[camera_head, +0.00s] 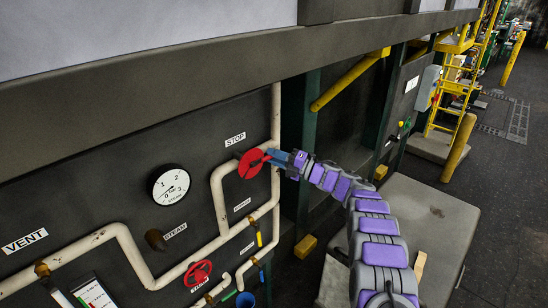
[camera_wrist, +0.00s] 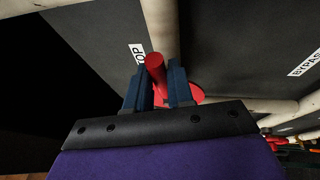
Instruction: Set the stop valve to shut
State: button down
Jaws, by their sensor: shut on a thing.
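The stop valve's red handwheel (camera_head: 251,164) sits on a cream pipe just below the STOP label (camera_head: 235,139) in the head view. My gripper (camera_head: 275,158) reaches it from the right. In the wrist view the gripper's two dark blue fingers (camera_wrist: 162,92) stand on either side of a red cylindrical part (camera_wrist: 155,70) of the valve, shut on it. The red wheel behind (camera_wrist: 197,93) shows partly to the right of the fingers. The rest of the wheel is hidden by the fingers. I cannot read the valve's setting.
A second red handwheel (camera_head: 198,273) is lower on the panel. A steam gauge (camera_head: 171,186) and cream pipes (camera_head: 122,236) lie left of the stop valve. A yellow bar (camera_head: 348,80) slants above my arm. A grey platform (camera_head: 440,225) stands right of the arm.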

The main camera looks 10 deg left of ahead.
jog(key=shift+s+a+f+b, duration=0.15)
jog(key=shift+s+a+b, duration=0.15)
jog(key=shift+a, duration=0.3)
jog(key=shift+f+m, duration=0.1)
jog(key=shift+m, duration=0.3)
jog(key=s+a+f+m+t+h+b, duration=0.2)
jog(key=m+t, duration=0.3)
jog(key=m, duration=0.7)
jog(key=s+a+f+m+t+h+b, duration=0.2)
jog(key=m+t, duration=0.4)
jog(key=m, duration=0.6)
jog(key=shift+s+a+f+m+t+b, duration=0.35)
jog(key=shift+s+f+b, duration=0.35)
jog(key=shift+f+b, duration=0.45)
jog(key=shift+h, duration=0.3)
jog(key=c, duration=1.1)
grip_release()
jog(key=shift+f, duration=0.1)
jog(key=shift+a+f, duration=0.1)
jog(key=shift+f, duration=0.05)
